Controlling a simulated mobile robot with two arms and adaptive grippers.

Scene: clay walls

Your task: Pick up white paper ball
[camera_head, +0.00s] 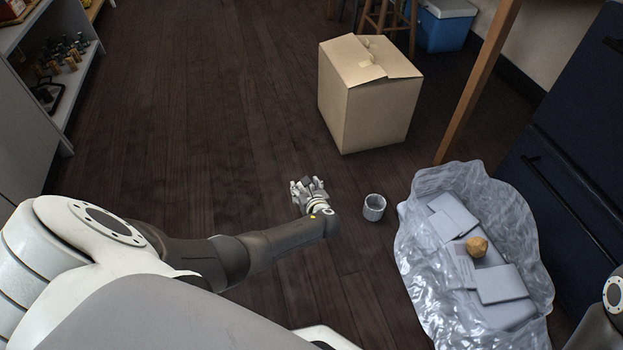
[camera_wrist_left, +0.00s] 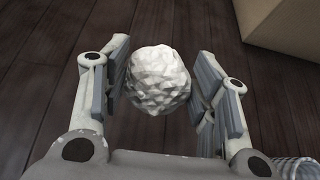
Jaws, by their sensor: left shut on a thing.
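The white paper ball (camera_wrist_left: 157,79) is a crumpled, faceted white lump in the left wrist view. It sits between the two finger pads of my left gripper (camera_wrist_left: 160,88), which is shut on it. In the head view, my left gripper (camera_head: 310,188) is low over the dark wooden floor, and the ball is hidden there. My right gripper is not seen; only part of my right arm shows at the lower right edge.
A grey cup (camera_head: 374,208) stands right of my left gripper. A clear plastic bag (camera_head: 424,281) holds papers and a brown ball (camera_head: 477,246). A cardboard box (camera_head: 383,112) stands behind. A shelf (camera_head: 42,100) is at left; the floor (camera_head: 190,120) between is clear.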

